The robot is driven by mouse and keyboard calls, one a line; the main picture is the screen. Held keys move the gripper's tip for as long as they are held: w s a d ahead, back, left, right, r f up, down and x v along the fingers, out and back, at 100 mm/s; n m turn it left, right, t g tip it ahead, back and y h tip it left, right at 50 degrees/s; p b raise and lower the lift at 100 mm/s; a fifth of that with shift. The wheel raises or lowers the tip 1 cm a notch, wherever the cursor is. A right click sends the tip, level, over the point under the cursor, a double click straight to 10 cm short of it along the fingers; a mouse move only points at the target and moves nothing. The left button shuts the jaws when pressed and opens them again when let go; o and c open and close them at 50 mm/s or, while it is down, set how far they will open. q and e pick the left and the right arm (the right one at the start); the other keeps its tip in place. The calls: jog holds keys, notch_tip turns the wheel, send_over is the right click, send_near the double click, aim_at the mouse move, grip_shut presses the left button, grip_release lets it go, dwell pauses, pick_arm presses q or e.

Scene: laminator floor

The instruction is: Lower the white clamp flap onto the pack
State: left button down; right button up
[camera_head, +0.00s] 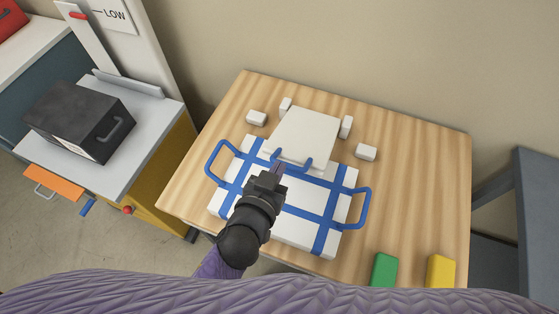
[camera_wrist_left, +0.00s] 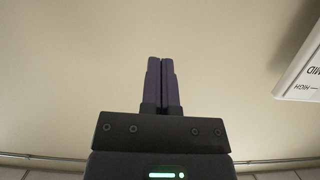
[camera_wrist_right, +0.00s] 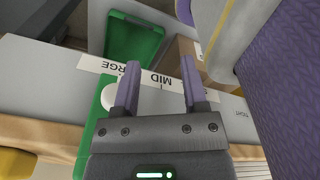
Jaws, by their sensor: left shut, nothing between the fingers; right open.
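The white clamp flap (camera_head: 306,132) is a pale plate between two small white posts at the back of the wooden table in the head view. Its near edge is over the far part of the pack (camera_head: 297,229), a flat white block with blue straps and two blue side handles. I cannot tell whether the flap touches the pack. My left gripper (camera_head: 278,170) is shut and empty, just at the near edge of the flap, hiding part of the pack. The left wrist view shows its closed fingers (camera_wrist_left: 161,82) against bare wall. My right gripper (camera_wrist_right: 158,85) is open and empty, away from the pack.
Small white blocks (camera_head: 366,152) stand beside the flap. Green (camera_head: 384,269) and yellow (camera_head: 440,271) blocks lie at the table's near right. A black box (camera_head: 80,118) stands on a grey bench at left. A green bin (camera_wrist_right: 133,40) and a labelled strip show in the right wrist view.

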pick_arm(q)
jog(key=w+d+f+b, duration=0.1)
jog(key=w+f+b, duration=0.1)
jog(key=w+f, duration=0.2)
jog(key=shift+w+d+f+b, duration=0.15)
jog(key=shift+f+b, duration=0.25)
jog(key=shift+f, duration=0.35)
jog(key=s+f+b, duration=0.1)
jog(key=f+b, duration=0.1)
jog(key=s+f+b, duration=0.1)
jog(key=f+b, duration=0.1)
jog(key=f, duration=0.1)
jog(key=s+a+f+b, duration=0.1)
jog(key=f+b, duration=0.1)
jog(key=shift+f+b, duration=0.3)
jog(key=shift+b, duration=0.05)
jog(key=shift+s+f, duration=0.1)
jog(key=shift+s, duration=0.05)
